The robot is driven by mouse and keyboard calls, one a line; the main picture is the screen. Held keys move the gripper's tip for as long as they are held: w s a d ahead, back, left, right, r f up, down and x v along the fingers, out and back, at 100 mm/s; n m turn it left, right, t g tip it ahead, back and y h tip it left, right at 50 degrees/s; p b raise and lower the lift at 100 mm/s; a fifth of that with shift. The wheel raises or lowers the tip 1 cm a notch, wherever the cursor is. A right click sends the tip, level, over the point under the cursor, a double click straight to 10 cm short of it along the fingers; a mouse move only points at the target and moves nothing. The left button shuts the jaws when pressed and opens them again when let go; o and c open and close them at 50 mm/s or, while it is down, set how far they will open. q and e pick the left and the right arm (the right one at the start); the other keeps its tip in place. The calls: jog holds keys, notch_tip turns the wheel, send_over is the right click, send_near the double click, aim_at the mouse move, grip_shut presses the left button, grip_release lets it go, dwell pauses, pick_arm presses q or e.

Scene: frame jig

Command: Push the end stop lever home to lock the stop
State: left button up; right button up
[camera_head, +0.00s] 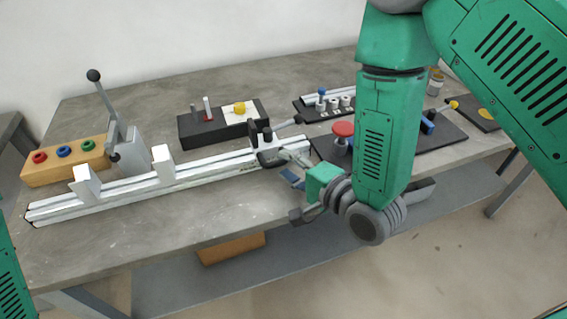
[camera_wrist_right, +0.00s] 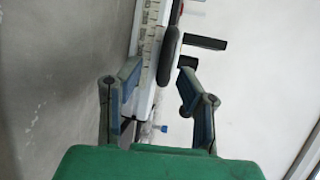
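The end stop (camera_head: 262,134) is a dark block at the right end of a silver rail (camera_head: 205,170). I cannot tell whether a finger touches anything. My left gripper is out of view.
Two white blocks (camera_head: 163,162) stand on the rail. A tall ball-ended lever (camera_head: 104,95) rises behind its left part. A wooden block with coloured rings (camera_head: 65,164) is at left. Behind are a black box (camera_head: 190,127) and, at right, a red knob (camera_head: 343,129). The front tabletop is clear.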

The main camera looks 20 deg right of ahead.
aim_at(271, 167)
jog(key=a, duration=0.1)
jog(key=w+a, duration=0.1)
jog(key=a, duration=0.1)
jog(key=shift+w+a, duration=0.25)
jog(key=shift+a, duration=0.3)
jog(key=shift+d, duration=0.1)
jog(key=shift+d+f, duration=0.15)
jog(key=shift+d, duration=1.1)
grip_shut()
jog(key=shift+d, duration=0.1)
jog(key=shift+a, duration=0.45)
jog(key=shift+d, duration=0.25)
jog(key=shift+c, duration=0.3)
grip_release()
jog(key=shift+s+d, duration=0.1)
jog(key=shift+d, duration=0.1)
jog(key=shift+o, duration=0.3)
jog(key=shift+d, duration=0.25)
jog(key=shift+s, duration=0.2)
jog(key=v, duration=0.6)
jog(key=shift+s+d, duration=0.1)
jog(key=shift+d, duration=0.1)
jog(key=shift+s+d, duration=0.3)
jog(key=shift+d, duration=0.1)
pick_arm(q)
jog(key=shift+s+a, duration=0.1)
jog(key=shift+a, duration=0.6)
pick_arm(e)
jog(key=shift+a, duration=0.1)
